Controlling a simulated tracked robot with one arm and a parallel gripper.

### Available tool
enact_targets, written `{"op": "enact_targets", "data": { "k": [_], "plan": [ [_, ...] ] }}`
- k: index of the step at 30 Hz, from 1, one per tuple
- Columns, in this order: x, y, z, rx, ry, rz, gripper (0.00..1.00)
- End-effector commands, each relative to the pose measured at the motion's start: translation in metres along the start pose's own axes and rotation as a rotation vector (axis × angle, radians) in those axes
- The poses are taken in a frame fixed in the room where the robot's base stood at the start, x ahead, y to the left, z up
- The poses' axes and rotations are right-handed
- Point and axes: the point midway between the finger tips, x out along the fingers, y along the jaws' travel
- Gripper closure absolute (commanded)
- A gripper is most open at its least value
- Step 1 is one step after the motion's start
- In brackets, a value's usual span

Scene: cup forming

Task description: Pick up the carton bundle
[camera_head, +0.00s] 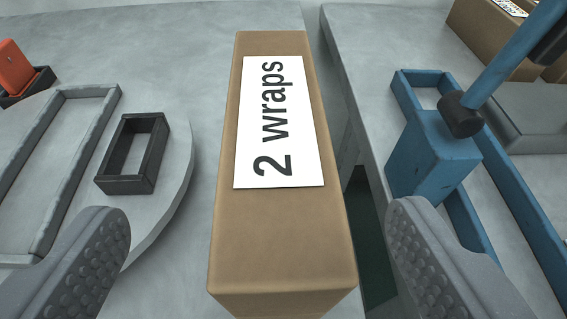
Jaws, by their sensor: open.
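A long brown carton bundle (283,235) lies in the middle of the view, running away from me. A white label on its top reads "2 wraps" (281,122). My gripper (258,245) is open, with one grey studded finger to the left of the carton and one to the right. Gaps show between both fingers and the carton's sides, so neither appears to touch it. The carton's underside and far end face are hidden.
At left, a round grey plate (180,160) carries a dark rectangular frame (109,182) and a long grey frame. An orange block (12,68) sits far left. At right are a blue block (428,160) with a handle, blue rails and brown boxes (487,35). A dark gap separates the tables.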

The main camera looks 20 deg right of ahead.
Motion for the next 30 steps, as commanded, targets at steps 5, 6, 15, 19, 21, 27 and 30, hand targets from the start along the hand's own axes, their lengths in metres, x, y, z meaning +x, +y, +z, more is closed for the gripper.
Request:
{"op": "enact_targets", "data": {
  "k": [5, 6, 15, 19, 21, 27, 30],
  "plan": [
    [0.028, 0.002, 0.000, 0.001, 0.000, 0.002, 0.20],
    [0.034, 0.001, 0.000, 0.001, 0.001, 0.002, 0.20],
    [0.054, 0.003, -0.002, 0.001, 0.001, 0.002, 0.20],
    [0.067, 0.007, -0.003, 0.001, 0.000, 0.002, 0.20],
    [0.077, 0.009, -0.004, 0.003, 0.000, 0.002, 0.20],
    [0.098, 0.009, -0.004, 0.000, 0.000, -0.001, 0.20],
    [0.101, 0.009, -0.005, 0.000, 0.001, -0.001, 0.20]
  ]
}}
